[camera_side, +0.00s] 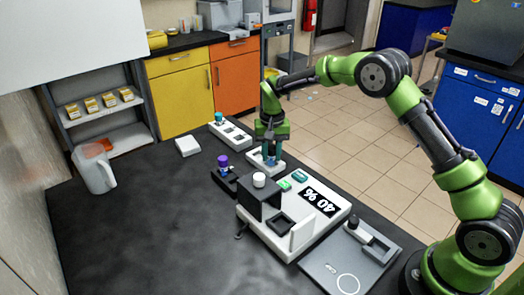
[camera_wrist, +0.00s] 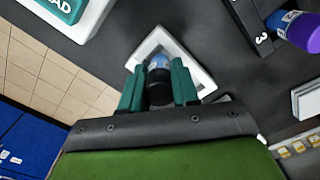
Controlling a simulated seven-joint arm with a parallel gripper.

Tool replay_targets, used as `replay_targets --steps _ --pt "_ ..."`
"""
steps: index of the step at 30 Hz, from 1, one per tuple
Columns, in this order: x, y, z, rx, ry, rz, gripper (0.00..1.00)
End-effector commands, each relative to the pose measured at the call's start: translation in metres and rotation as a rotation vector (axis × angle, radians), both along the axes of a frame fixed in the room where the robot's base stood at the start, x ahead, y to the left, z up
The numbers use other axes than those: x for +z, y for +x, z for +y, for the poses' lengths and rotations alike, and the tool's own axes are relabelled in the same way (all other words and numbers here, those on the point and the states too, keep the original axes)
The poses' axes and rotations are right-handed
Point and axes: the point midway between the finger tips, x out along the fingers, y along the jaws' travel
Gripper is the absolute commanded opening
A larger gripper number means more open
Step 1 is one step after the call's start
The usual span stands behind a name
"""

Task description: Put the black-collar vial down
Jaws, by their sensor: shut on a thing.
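My gripper (camera_wrist: 158,85) is shut on the black-collar vial (camera_wrist: 159,68), which shows a blue part and a black part between the two green fingers in the wrist view. In the side view my gripper (camera_side: 271,157) points down over a small white holder (camera_side: 256,167), and the fingers mostly hide the vial. In the wrist view the white holder (camera_wrist: 203,75) frames the vial and fingertips. I cannot tell whether the vial touches it.
A purple-capped vial (camera_side: 223,161) stands in a black block just left. A white device (camera_side: 322,221) with a display and a black block is in front. A white rack (camera_side: 238,137) with a teal-capped vial is behind. A jug (camera_side: 95,172) stands far left; the left tabletop is clear.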

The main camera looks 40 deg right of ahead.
Motion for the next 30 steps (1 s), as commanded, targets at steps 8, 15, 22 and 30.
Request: replay_targets --steps 8,15,22,30 --pt "-0.0092 0.0000 0.0001 0.000 0.000 -0.001 0.00" --pt "-0.0123 0.0002 0.0001 0.000 0.000 -0.001 0.35" --pt "-0.0120 0.0001 0.0002 0.000 0.000 -0.001 0.56" --pt "-0.0063 0.0005 0.0002 0.000 0.000 -0.003 0.56"
